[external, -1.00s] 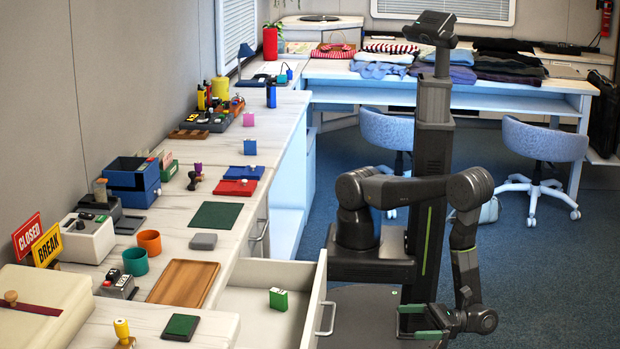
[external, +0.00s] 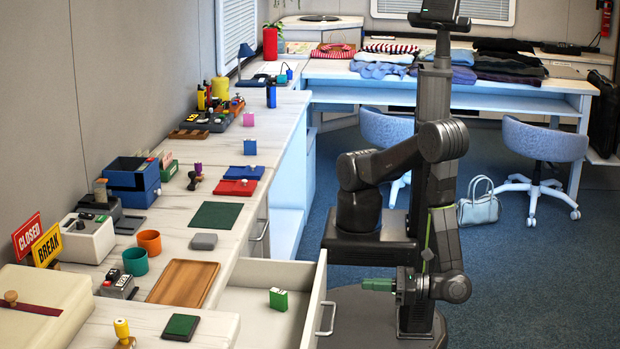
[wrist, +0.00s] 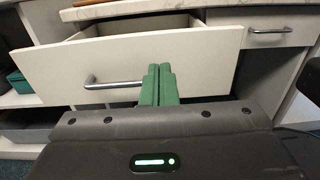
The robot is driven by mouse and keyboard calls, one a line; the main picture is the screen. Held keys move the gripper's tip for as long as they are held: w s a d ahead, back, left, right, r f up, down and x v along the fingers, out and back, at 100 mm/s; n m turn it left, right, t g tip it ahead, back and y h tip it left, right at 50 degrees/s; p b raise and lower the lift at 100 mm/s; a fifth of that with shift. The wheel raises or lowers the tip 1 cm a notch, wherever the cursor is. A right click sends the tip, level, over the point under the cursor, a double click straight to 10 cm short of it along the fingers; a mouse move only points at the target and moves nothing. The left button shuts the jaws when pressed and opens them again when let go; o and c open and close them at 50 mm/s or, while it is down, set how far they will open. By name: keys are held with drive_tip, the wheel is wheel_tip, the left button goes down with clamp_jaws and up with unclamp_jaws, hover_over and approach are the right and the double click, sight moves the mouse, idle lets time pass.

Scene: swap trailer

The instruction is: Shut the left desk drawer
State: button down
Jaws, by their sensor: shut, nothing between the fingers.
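The left desk drawer (external: 312,305) stands pulled out from the desk, with a small green box (external: 278,299) inside it. Its white front panel and bar handle (external: 327,318) face my robot. My gripper (external: 364,285) is shut and empty, level and pointing at the drawer front, with a gap between them in the external view. In the wrist view the green fingers (wrist: 158,84) are together, just right of the handle (wrist: 112,85), in front of the drawer front (wrist: 200,62). The wrist view does not clearly show whether they touch it.
The desk top holds a wooden tray (external: 183,284), a green mat (external: 215,215), cups and stamps. A second, shut drawer (wrist: 270,28) is to the right in the wrist view. Blue chairs (external: 545,150) and a pale handbag (external: 480,205) are behind my base.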

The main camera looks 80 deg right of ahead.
drive_tip(key=w, duration=0.9)
drive_tip(key=shift+w, duration=0.3)
drive_tip(key=shift+w, duration=0.15)
drive_tip(key=w+b, duration=0.1)
drive_tip(key=w, duration=2.4)
drive_tip(key=shift+b, duration=0.3)
drive_tip(key=shift+w+r, duration=0.15)
drive_tip(key=shift+r, duration=0.1)
drive_tip(key=s, duration=1.4)
drive_tip(key=shift+s+f, duration=0.25)
drive_tip(key=shift+s, duration=0.05)
